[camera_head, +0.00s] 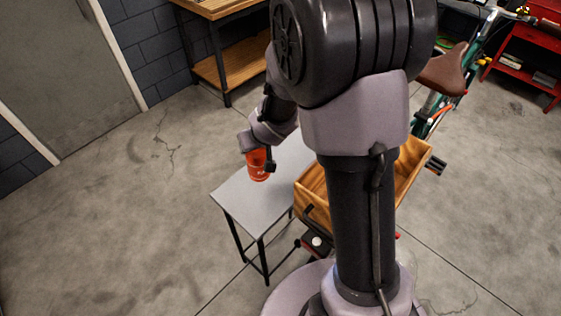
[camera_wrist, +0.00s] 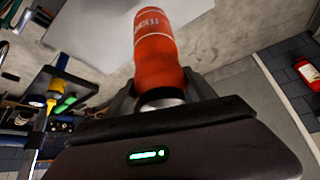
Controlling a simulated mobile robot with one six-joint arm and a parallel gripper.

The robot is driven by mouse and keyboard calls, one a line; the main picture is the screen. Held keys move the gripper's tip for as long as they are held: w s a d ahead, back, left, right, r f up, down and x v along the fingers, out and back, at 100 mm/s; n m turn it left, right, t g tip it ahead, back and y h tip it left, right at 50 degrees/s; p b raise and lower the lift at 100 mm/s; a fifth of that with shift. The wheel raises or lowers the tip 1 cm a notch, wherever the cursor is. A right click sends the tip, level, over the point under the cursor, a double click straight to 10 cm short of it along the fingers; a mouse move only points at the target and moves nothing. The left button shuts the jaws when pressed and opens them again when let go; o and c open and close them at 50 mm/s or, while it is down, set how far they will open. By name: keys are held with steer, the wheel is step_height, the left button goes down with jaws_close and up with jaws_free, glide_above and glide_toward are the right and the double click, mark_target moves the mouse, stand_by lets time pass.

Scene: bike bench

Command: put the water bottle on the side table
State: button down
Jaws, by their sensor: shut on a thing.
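The orange water bottle (camera_head: 258,170) with white lettering is in my gripper (camera_head: 262,158). In the wrist view the bottle (camera_wrist: 158,58) stands out between the two dark fingers of my gripper (camera_wrist: 162,92), which are shut on it near one end. The side table (camera_head: 245,201) has a light grey top and thin black legs. In the head view the bottle shows upright against the far left part of the tabletop. I cannot tell whether its base touches the top or is above it. My arm hides part of the table.
A wooden crate (camera_head: 314,207) stands right beside the table, partly behind my arm. A green bike (camera_head: 428,125) with a brown saddle is behind it. A wooden workbench (camera_head: 238,68) stands at the back, a red shelf cart (camera_head: 525,55) at far right. The floor left is clear.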

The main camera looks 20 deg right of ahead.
mark_target(259, 164)
step_height(259, 164, down, 10)
steer(key=b, duration=0.7)
steer(key=shift+s+a+r, duration=0.1)
steer(key=shift+r, duration=0.35)
steer(key=shift+f, duration=0.25)
steer(key=shift+c, duration=1.6)
jaws_free()
steer(key=shift+r, duration=0.1)
